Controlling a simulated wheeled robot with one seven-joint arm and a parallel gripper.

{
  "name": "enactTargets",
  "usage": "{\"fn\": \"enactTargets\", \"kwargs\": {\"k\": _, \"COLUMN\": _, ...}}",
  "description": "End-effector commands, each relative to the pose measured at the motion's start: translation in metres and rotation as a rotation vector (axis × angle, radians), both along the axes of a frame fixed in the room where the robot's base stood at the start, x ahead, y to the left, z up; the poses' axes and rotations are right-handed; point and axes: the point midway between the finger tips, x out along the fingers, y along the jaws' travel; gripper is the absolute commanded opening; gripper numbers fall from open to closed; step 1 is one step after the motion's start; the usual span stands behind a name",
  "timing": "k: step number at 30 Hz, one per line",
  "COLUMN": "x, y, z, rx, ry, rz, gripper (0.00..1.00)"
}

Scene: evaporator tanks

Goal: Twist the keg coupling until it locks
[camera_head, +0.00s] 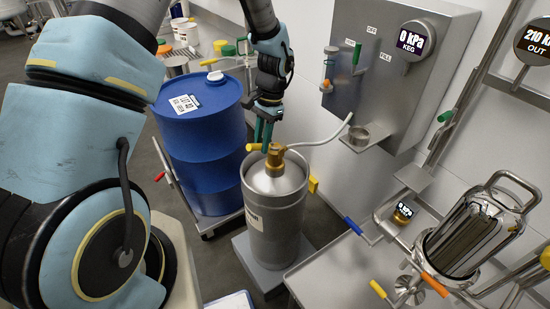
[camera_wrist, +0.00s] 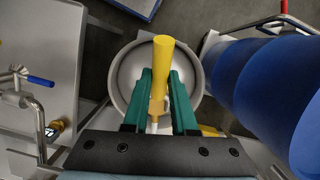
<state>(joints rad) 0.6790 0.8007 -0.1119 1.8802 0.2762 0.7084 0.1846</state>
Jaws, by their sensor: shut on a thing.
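The steel keg (camera_head: 275,205) stands upright in the middle of the head view. Its brass-coloured coupling (camera_head: 275,155) sits on top, with a yellow handle (camera_head: 254,147) pointing left and a pale hose running up to the right. My gripper (camera_head: 263,136) reaches down from above to the handle. In the wrist view its green fingers (camera_wrist: 160,95) lie on either side of the yellow handle (camera_wrist: 163,60) and are shut on it. The keg's round top (camera_wrist: 122,75) shows behind. The coupling's seat on the keg is partly hidden, so I cannot tell whether it is locked.
A blue drum (camera_head: 203,140) stands close left of the keg. A steel wall cabinet (camera_head: 400,75) carries a gauge (camera_head: 413,41) reading 0 kPa KEG. A steel table (camera_head: 340,275) with piping and a shiny vessel (camera_head: 470,240) is at the right.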

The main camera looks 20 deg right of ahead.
Motion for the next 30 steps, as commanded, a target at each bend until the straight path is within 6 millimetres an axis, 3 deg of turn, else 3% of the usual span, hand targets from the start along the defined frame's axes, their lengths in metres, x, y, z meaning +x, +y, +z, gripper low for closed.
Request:
{"fn": "enactTargets", "kwargs": {"k": 20, "x": 0.0088, "y": 0.0024, "z": -0.001, "rx": 0.0, "ry": 0.001, "rz": -0.183, "gripper": 0.0}}
{"fn": "enactTargets", "kwargs": {"k": 21, "x": 0.01, "y": 0.0027, "z": -0.0014, "rx": 0.0, "ry": 0.001, "rz": -0.208, "gripper": 0.27}}
{"fn": "enactTargets", "kwargs": {"k": 30, "x": 0.0098, "y": 0.0026, "z": -0.0014, "rx": 0.0, "ry": 0.0, "rz": -0.201, "gripper": 0.6}}
